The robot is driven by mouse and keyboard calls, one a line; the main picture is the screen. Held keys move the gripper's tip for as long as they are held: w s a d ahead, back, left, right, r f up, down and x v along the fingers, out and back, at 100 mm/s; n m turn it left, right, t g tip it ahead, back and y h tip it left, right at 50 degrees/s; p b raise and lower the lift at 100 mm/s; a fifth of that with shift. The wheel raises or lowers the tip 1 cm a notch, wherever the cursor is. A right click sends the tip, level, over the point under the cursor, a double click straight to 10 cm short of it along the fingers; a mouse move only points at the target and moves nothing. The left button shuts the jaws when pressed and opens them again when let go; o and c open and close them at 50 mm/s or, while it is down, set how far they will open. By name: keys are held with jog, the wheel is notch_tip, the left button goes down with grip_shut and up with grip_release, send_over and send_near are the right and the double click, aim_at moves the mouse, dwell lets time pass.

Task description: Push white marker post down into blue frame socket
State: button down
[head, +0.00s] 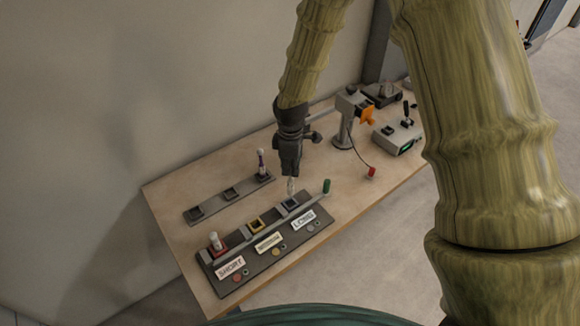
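My gripper (290,176) points straight down over the front board and appears shut on the upper part of a white marker post (291,187). The post is upright, its lower end at the blue frame socket (292,204) near the board's right end, above the LONG label (303,219). I cannot tell how deep the post sits in the socket. The gripper hides the post's top.
A white post (214,240) stands in the red frame socket at left; the yellow frame socket (255,226) looks empty. A green post (327,186) is close right of my gripper. Behind is a rack (212,201) with a purple-banded post (262,160). Instruments stand at right.

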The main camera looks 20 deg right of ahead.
aim_at(290, 179)
jog(key=shift+f+b, duration=2.1)
jog(key=shift+f, duration=1.35)
jog(key=c, duration=1.6)
grip_release()
jog(key=shift+o, duration=0.2)
notch_tip(290, 179, up, 12)
